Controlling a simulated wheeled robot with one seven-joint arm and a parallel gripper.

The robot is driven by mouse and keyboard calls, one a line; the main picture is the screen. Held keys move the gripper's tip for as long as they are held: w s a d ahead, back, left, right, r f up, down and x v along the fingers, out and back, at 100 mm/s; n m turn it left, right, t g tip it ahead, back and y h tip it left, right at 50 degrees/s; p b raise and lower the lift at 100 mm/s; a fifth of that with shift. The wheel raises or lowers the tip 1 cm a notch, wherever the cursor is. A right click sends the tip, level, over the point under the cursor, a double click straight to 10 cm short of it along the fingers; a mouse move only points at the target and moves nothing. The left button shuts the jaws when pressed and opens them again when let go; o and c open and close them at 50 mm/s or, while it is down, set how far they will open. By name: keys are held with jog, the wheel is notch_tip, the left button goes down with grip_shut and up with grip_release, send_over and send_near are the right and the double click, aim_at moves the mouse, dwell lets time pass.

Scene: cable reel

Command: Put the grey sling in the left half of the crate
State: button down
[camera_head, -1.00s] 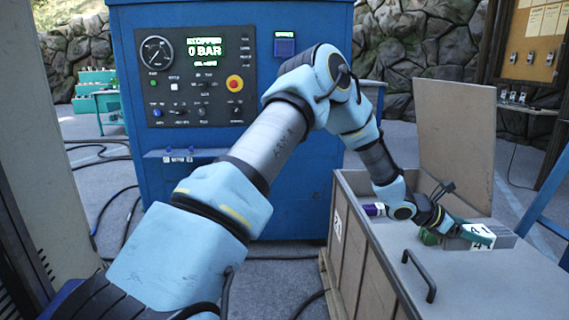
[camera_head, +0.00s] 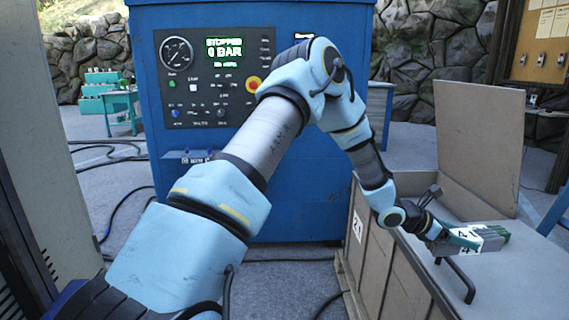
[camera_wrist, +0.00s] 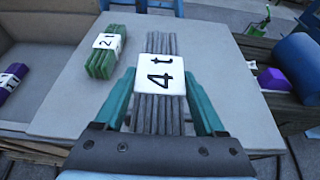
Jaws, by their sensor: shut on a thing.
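The grey sling (camera_head: 494,234) is a bundle of grey strands with a white "4 t" label. My gripper (camera_head: 462,241) is shut on it, above the flat grey lid of the crate (camera_head: 372,256). The head view does not clearly show how far it clears the lid. In the wrist view, the grey sling (camera_wrist: 158,112) lies lengthwise between the teal fingers of my gripper (camera_wrist: 160,118), its label facing up. The crate's open compartment (camera_wrist: 50,52) is to the left of the lid there.
A green sling labelled "2t" (camera_wrist: 103,58) lies on the lid, left of the grey one. A purple sling (camera_wrist: 10,83) is in the open compartment. A black handle (camera_head: 462,287) stands on the lid's near side. A raised panel (camera_head: 480,140) stands behind.

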jog(key=w+a+f+n+t+y, duration=0.2)
jog(key=w+a+f+n+t, duration=0.1)
jog(key=a, duration=1.7)
jog(key=w+a+f+n+t+y, duration=0.2)
jog(key=w+a+f+n+t, duration=0.2)
jog(key=a, duration=1.5)
jog(key=w+a+f+n+t+y, duration=0.3)
jog(key=w+a+f+n+t, duration=0.1)
jog(key=a, duration=1.6)
jog(key=shift+w+a+f+n+t, duration=0.3)
jog(key=shift+w+n+t, duration=0.3)
jog(key=shift+n+t, duration=0.25)
jog(key=shift+a, duration=0.1)
jog(key=shift+r, duration=0.1)
jog(key=shift+r+p, duration=0.4)
jog(key=shift+r, duration=0.05)
jog(key=shift+a, duration=0.1)
jog(key=shift+s, duration=0.1)
